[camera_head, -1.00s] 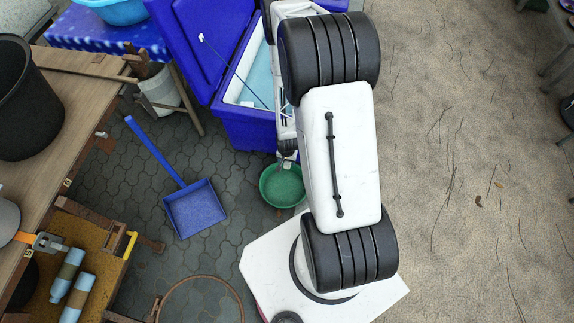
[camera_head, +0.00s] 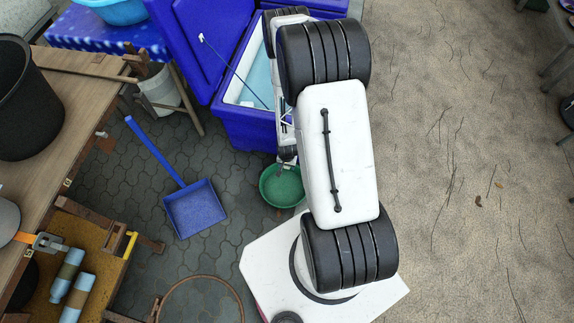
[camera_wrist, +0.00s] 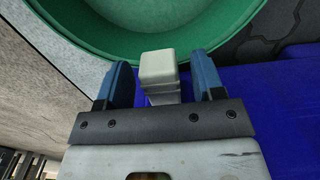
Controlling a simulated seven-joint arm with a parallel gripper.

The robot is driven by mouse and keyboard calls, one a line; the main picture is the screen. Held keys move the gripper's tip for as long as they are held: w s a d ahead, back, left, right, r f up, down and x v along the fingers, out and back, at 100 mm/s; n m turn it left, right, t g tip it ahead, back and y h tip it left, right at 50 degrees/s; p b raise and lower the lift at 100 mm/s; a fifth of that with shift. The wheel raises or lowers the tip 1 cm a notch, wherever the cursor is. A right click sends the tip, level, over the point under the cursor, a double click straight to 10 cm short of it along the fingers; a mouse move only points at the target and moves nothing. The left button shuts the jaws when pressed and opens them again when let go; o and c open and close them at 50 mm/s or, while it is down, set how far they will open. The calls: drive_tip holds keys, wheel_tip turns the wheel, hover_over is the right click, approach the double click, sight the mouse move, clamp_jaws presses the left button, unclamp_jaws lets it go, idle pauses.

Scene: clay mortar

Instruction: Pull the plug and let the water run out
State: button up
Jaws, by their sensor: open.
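The blue cooler (camera_head: 245,130) stands open at the top of the head view, with pale blue water (camera_head: 257,75) inside. Its blue wall also shows in the wrist view (camera_wrist: 275,100). A pale, block-shaped plug (camera_wrist: 158,69) juts out by that wall. My gripper (camera_wrist: 161,66) is open, with one blue finger on each side of the plug and a visible gap on both sides. A green basin (camera_head: 281,187) sits on the floor below; its rim also shows in the wrist view (camera_wrist: 100,68). My arm hides part of the cooler in the head view.
A blue dustpan (camera_head: 195,207) lies on the paving left of the basin. A wooden table (camera_head: 85,85) with a black bucket (camera_head: 30,105) stands at the left.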

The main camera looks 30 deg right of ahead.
clamp_jaws()
drive_tip(key=shift+s+a, duration=1.1)
drive_tip(key=shift+s, duration=0.05)
unclamp_jaws()
drive_tip(key=shift+r, duration=0.15)
wheel_tip(320, 180, up, 8)
drive_tip(key=shift+f, duration=0.25)
idle(0.8)
